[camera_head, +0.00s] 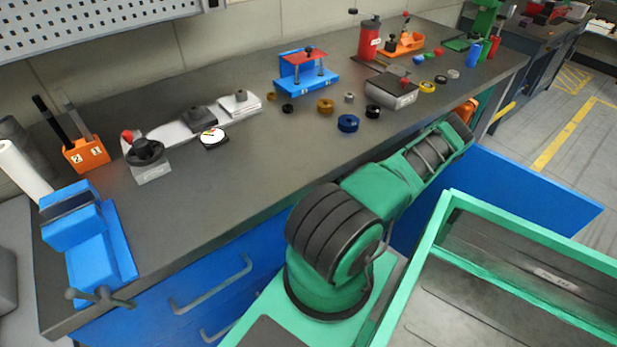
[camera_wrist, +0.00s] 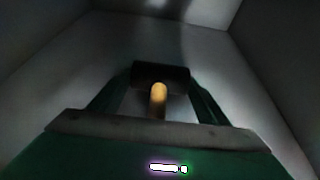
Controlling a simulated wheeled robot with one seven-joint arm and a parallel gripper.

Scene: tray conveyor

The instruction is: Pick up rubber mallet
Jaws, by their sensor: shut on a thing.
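In the wrist view, my gripper (camera_wrist: 160,84) shows as two dark green fingers on either side of the rubber mallet (camera_wrist: 159,97). The mallet has a dark block-like head and a pale yellow-brown handle end pointing toward the camera. The fingers are shut on it. The view is dim, so the exact contact points and whether the mallet touches a surface are unclear. In the head view, my green arm reaches along the bench front toward the upper right; its gripper end and the mallet are hidden.
Plain grey walls (camera_wrist: 270,55) enclose the gripper in the wrist view. The grey workbench (camera_head: 245,185) holds a blue vise (camera_head: 85,240), a blue press stand (camera_head: 305,85) and several small parts. A blue panel (camera_head: 530,190) stands out from the bench near my arm.

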